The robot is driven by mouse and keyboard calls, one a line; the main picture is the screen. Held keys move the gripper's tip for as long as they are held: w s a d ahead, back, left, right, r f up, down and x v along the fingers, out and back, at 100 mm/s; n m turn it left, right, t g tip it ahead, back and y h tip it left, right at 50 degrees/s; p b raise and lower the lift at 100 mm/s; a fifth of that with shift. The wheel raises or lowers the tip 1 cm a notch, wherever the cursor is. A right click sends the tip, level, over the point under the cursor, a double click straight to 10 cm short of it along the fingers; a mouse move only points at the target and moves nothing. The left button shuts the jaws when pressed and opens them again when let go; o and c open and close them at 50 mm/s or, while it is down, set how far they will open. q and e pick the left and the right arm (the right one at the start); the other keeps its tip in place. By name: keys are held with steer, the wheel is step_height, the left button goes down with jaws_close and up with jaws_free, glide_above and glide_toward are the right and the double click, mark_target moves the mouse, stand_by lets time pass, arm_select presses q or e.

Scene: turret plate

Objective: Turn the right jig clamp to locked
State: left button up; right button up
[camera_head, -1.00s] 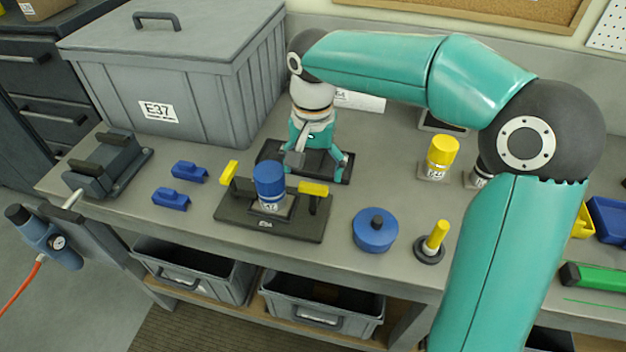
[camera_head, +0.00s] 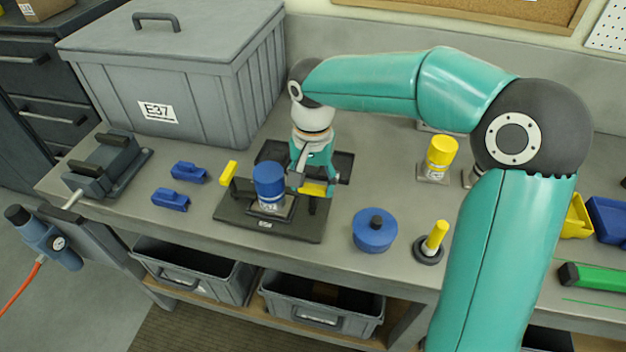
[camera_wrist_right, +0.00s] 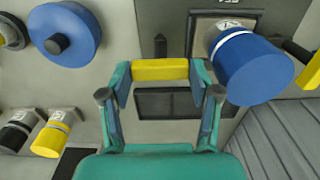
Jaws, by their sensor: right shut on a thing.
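The dark jig plate (camera_head: 235,213) lies on the bench with a blue-capped cylinder (camera_head: 269,182) upright at its middle. The right jig clamp (camera_head: 314,189) is a yellow bar on a dark post at the plate's right end. It lies sideways in the head view. My right gripper (camera_head: 315,186) is around it, pointing down, beside the blue cylinder. In the right wrist view the gripper (camera_wrist_right: 160,76) is shut on the yellow bar (camera_wrist_right: 160,69), one finger at each end. The left jig clamp (camera_head: 229,172) is free. My left gripper is out of view.
A dark tray (camera_head: 342,168) lies behind the jig. A blue round knobbed part (camera_head: 374,232), a yellow-handled piece (camera_head: 433,240) and a yellow-capped cylinder (camera_head: 440,156) stand to the right. Blue blocks (camera_head: 171,200) lie left. A big grey bin (camera_head: 200,90) stands behind.

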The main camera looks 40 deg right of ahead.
steer(key=shift+n, duration=0.3)
steer(key=n, duration=0.3)
steer(key=shift+n, duration=0.3)
steer(key=n, duration=0.4)
steer(key=shift+n, duration=0.3)
steer(key=n, duration=0.4)
steer(key=shift+w+r+p, duration=0.1)
steer(key=shift+p, duration=0.3)
steer(key=n, duration=0.5)
steer(key=o, duration=1.2)
steer(key=shift+c, duration=0.2)
